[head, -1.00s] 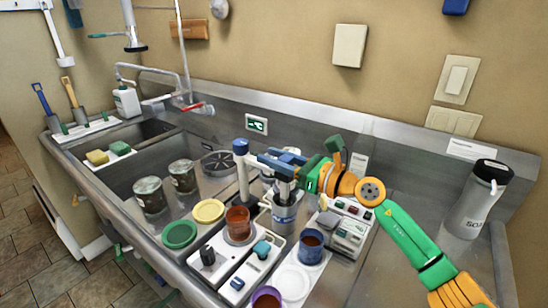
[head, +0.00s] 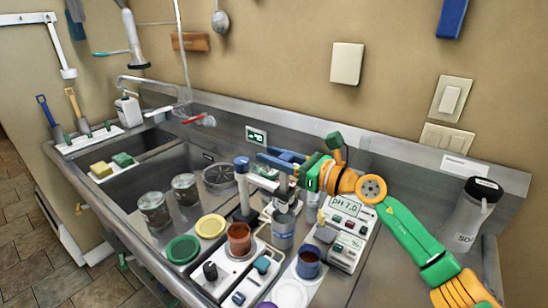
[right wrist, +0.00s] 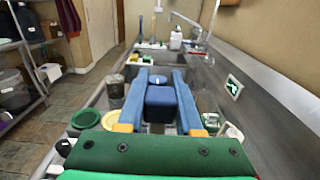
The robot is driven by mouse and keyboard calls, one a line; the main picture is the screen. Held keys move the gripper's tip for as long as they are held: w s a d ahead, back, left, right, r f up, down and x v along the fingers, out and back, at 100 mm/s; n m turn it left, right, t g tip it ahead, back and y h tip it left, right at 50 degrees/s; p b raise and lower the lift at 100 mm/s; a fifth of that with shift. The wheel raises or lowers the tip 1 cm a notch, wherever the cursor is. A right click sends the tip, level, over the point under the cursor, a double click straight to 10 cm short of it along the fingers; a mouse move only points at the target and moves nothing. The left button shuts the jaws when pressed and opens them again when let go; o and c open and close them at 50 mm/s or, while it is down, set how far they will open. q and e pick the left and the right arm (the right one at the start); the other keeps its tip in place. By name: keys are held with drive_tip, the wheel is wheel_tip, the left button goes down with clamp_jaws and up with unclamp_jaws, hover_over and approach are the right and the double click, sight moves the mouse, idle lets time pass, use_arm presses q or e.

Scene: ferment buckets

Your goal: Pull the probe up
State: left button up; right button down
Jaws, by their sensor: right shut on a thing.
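My right gripper (head: 277,160) reaches in from the right above the bench. In the right wrist view its two blue fingers (right wrist: 160,98) are shut on the blue head of the probe (right wrist: 160,107). The probe is above the grey cup (head: 283,231) in the head view. Its lower end is partly hidden, and I cannot tell whether the tip is inside the cup. A white stand post with a blue top (head: 242,172) stands just left of it, with a pale arm between. My left gripper is not in view.
A meter with a pH display (head: 347,222) stands right of the cup. A reddish-brown beaker (head: 239,238) and a dark blue cup (head: 308,263) are close by. Green (head: 182,248) and yellow (head: 210,226) lids lie left. A bottle (head: 472,215) stands far right.

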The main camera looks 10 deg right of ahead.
sight(291, 161)
drive_tip(key=c, duration=0.7)
unclamp_jaws()
drive_tip(key=shift+r, duration=0.35)
drive_tip(key=shift+c, duration=0.2)
drive_tip(key=shift+o, duration=0.9)
drive_tip(key=shift+f, duration=0.1)
drive_tip(key=b+v, duration=0.1)
drive_tip(key=v, duration=0.2)
drive_tip(key=b+v, duration=0.2)
drive_tip(key=v, duration=0.2)
drive_tip(key=shift+f+b, duration=0.2)
drive_tip(key=shift+b, duration=0.1)
drive_tip(key=shift+s+d+r, duration=0.1)
drive_tip(key=shift+s, duration=0.05)
